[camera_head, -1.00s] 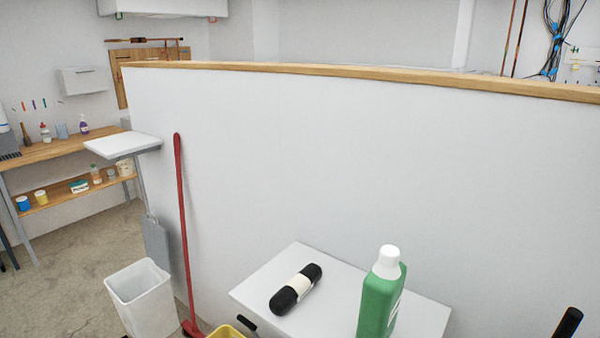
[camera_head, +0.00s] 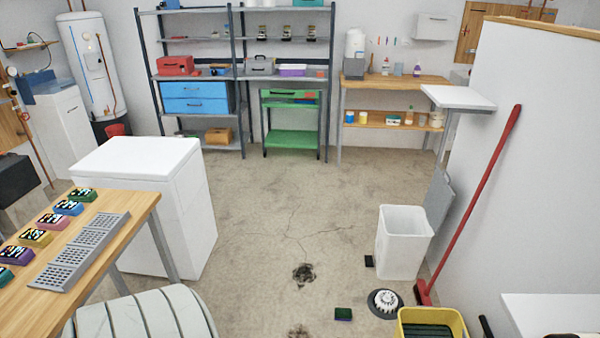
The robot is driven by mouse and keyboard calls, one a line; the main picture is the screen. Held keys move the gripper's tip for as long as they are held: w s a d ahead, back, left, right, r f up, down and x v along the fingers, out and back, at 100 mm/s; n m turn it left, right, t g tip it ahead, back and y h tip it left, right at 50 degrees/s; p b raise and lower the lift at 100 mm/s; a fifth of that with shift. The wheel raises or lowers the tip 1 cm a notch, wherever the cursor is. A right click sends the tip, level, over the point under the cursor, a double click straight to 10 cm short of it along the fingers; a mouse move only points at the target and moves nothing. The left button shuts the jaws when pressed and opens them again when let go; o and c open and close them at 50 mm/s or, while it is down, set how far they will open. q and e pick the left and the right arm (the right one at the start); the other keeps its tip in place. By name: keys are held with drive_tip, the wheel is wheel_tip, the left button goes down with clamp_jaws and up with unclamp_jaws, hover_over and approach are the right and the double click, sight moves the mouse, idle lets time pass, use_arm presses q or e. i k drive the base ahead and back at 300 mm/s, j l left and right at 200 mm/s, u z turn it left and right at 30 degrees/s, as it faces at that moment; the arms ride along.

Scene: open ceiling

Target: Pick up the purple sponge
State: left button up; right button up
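A purple sponge (camera_head: 17,254) with a dark, printed top lies on the wooden table (camera_head: 40,310) at the left edge of the head view. It is in a row of similar sponges, between a yellow one (camera_head: 36,237) and a teal one (camera_head: 4,276) cut by the picture edge. Blue (camera_head: 68,208), pink (camera_head: 52,221) and green (camera_head: 82,195) ones lie farther along the row. Neither of my grippers is in view.
A grey perforated rack (camera_head: 82,250) lies right of the sponges. A white chest (camera_head: 175,205) stands behind the table, and a ribbed pale rounded thing (camera_head: 145,318) is in front. The middle floor is open. A white bin (camera_head: 402,245) and yellow bucket (camera_head: 432,318) stand right.

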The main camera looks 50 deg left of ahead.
sight(344, 314)
drive_tip(key=u, duration=1.3)
drive_tip(key=k, duration=0.35)
drive_tip(key=k+z, duration=0.35)
drive_tip(key=k+l+z, duration=0.4)
drive_tip(key=k, duration=0.15)
drive_tip(key=j+z, duration=0.1)
drive_tip(key=z, duration=0.35)
drive_tip(key=j+z, duration=0.1)
drive_tip(key=z, duration=0.35)
drive_tip(key=i+j+z, duration=0.1)
drive_tip(key=z, duration=0.35)
drive_tip(key=j+z, duration=0.15)
drive_tip(key=z, duration=0.3)
drive_tip(key=j, duration=0.8)
drive_tip(key=k+j, duration=0.1)
drive_tip(key=j, duration=0.75)
drive_tip(key=j+z, duration=0.1)
drive_tip(key=j, duration=0.7)
drive_tip(key=k, duration=0.1)
